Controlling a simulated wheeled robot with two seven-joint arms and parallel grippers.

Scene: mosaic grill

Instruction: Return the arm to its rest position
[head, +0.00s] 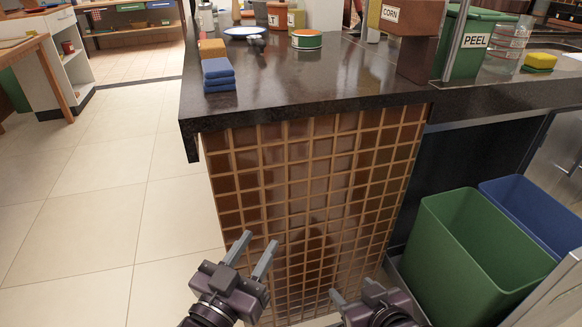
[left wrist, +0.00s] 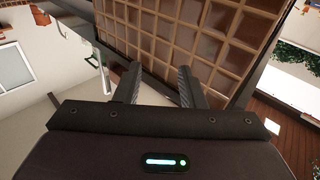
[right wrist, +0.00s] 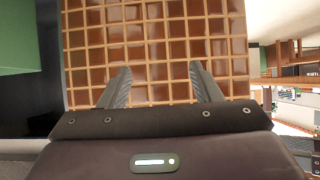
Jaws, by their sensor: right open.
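My left gripper (head: 250,252) is low in front of the tiled counter side, at the bottom of the head view. Its two fingers stand apart with nothing between them, and the left wrist view (left wrist: 156,85) shows the same. My right gripper (head: 352,296) is at the bottom edge of the head view, to the right of the left one, and partly cut off. In the right wrist view (right wrist: 160,85) its fingers are wide apart and empty, facing the brown tiles. Neither gripper appears to touch the counter.
The tiled counter (head: 310,190) with its dark top (head: 290,85) stands straight ahead. A green bin (head: 470,250) and a blue bin (head: 540,215) are at right. Folded blue cloths (head: 218,74) lie near the counter's left corner. Open floor (head: 100,200) is at left.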

